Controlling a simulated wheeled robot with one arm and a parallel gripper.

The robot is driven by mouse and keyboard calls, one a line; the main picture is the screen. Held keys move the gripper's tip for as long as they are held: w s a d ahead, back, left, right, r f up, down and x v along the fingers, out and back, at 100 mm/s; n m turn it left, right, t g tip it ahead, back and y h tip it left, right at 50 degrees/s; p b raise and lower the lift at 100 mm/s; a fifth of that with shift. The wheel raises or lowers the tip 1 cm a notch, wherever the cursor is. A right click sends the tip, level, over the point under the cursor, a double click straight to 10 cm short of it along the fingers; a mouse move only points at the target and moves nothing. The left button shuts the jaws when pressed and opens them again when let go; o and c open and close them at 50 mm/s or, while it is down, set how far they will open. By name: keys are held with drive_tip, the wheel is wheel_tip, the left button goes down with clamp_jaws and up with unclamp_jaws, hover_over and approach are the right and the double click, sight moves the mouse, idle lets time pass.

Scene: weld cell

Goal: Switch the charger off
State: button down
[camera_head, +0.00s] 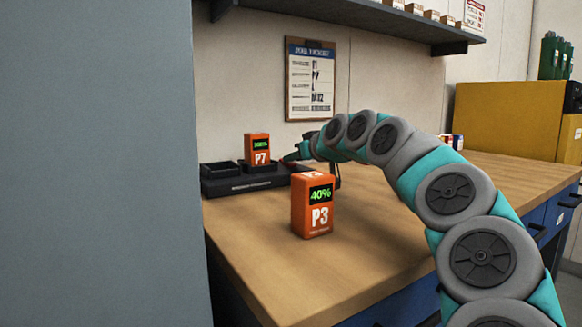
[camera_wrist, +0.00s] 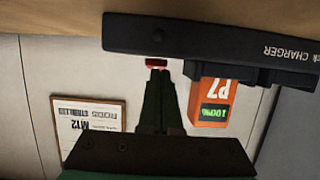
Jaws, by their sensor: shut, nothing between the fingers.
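The black charger (camera_head: 235,184) sits on the bench against the wall; the wrist view shows it upside down (camera_wrist: 215,42). An orange battery P7 (camera_head: 257,147), display reading 100%, stands in one of its bays and also shows in the wrist view (camera_wrist: 209,100). A small red switch (camera_wrist: 156,62) is on the charger's top, beside the P7 bay. My gripper (camera_wrist: 157,71) is shut and empty, its fingertips at the red switch; I cannot tell whether they touch it. In the head view my gripper (camera_head: 291,157) is small and partly hidden at the charger's right end.
An orange battery P3 (camera_head: 313,207), reading 40%, stands on the wooden bench (camera_head: 270,255) in front of the charger. A clipboard (camera_head: 310,80) hangs on the wall under a shelf (camera_head: 360,14). A grey panel (camera_head: 95,160) fills the left. A yellow cabinet (camera_head: 505,120) is at the right.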

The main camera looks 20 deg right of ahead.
drive_tip(key=shift+f+p, duration=0.1)
drive_tip(key=shift+p, duration=0.25)
drive_tip(key=shift+w, duration=0.1)
drive_tip(key=shift+r+p, duration=0.3)
drive_tip(key=shift+r, duration=0.55)
drive_tip(key=shift+r+p, duration=0.35)
drive_tip(key=shift+r, duration=0.2)
drive_tip(key=r, duration=0.1)
drive_tip(key=r+p, duration=0.1)
drive_tip(key=r, duration=0.1)
drive_tip(key=shift+s+r, duration=0.1)
drive_tip(key=shift+s, duration=0.25)
drive_tip(key=s+d+b, duration=0.1)
drive_tip(key=s+d, duration=0.1)
drive_tip(key=s, duration=0.7)
drive_tip(key=shift+s+r, duration=0.25)
drive_tip(key=shift+s, duration=0.1)
